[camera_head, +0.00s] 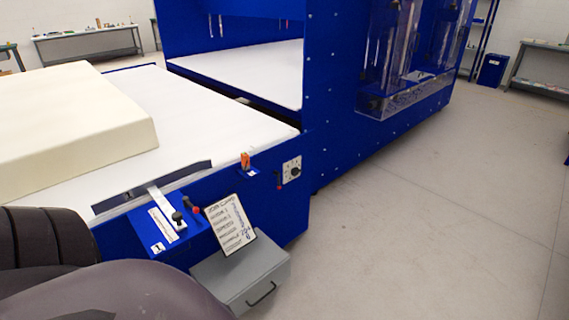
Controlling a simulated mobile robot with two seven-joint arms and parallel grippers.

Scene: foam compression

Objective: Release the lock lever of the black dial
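A black knob (178,217) stands on a small blue ledge at the front of the blue machine, beside a white scale strip. A red-tipped black lever (196,210) stands just right of it. I cannot tell which of the two is the black dial, or whether either lever is locked. Dark links of my own arm fill the lower left. Neither gripper is in view.
A cream foam block (60,115) lies on the white machine bed (215,125). An orange switch (245,160) is on the bed's front edge. A job card (231,222) leans above a grey drawer box (240,275) that juts out. The floor at right is clear.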

